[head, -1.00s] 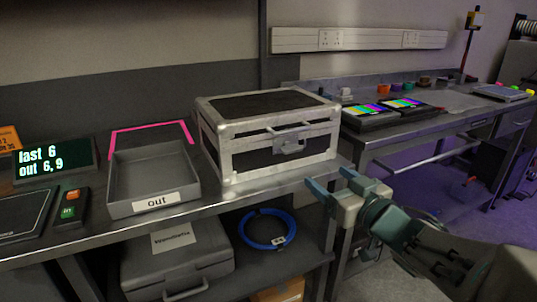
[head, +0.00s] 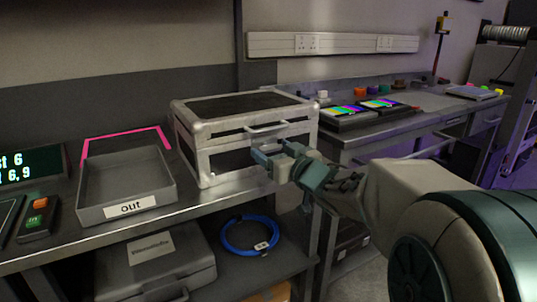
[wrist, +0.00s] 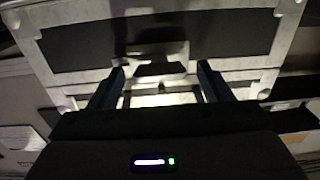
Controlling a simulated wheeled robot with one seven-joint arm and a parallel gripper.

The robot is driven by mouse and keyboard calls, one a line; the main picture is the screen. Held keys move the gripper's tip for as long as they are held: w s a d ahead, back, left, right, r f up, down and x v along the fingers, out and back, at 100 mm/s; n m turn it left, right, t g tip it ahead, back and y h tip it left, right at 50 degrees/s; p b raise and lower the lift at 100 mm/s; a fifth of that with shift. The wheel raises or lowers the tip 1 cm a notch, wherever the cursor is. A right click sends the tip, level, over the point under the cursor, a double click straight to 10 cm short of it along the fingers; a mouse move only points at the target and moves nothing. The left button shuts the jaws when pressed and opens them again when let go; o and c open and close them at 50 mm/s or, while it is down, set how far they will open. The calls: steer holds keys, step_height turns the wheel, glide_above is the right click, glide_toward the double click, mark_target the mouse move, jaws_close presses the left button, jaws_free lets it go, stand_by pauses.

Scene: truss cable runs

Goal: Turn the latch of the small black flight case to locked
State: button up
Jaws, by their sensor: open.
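The small black flight case (head: 200,140) with silver metal edges stands closed on the bench, its handle (head: 266,129) on the front. My gripper (head: 272,158) is in front of the case's front face and hides the latch in the head view. In the wrist view the case (wrist: 210,35) fills the upper part. The latch (wrist: 155,68) shows there as a pale, blurred fitting, ahead of and between the fingers. My gripper (wrist: 160,85) is open, with nothing visible between its fingertips. I cannot tell whether it touches the latch, or how the latch is turned.
A grey tray labelled "out" (head: 127,209) stands left of the case, with pink tape (head: 125,138) behind it. A grey case (head: 155,270) and a blue cable coil (head: 250,234) lie on the lower shelf. Two colour-bar screens (head: 345,114) sit on the bench to the right.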

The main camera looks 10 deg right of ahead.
steer(key=c, duration=1)
steer(key=shift+n, duration=0.3)
steer(key=n+b, duration=0.2)
steer(key=n, duration=0.1)
steer(key=shift+n, duration=0.4)
steer(key=n+b, duration=0.2)
steer(key=n, duration=0.2)
steer(key=shift+a+f, duration=0.1)
steer(key=n+b, duration=0.2)
steer(key=n, duration=0.2)
steer(key=shift+n, duration=0.4)
steer(key=shift+n+h+b, duration=0.4)
steer(key=shift+n+b, duration=0.9)
steer(key=shift+n, duration=0.8)
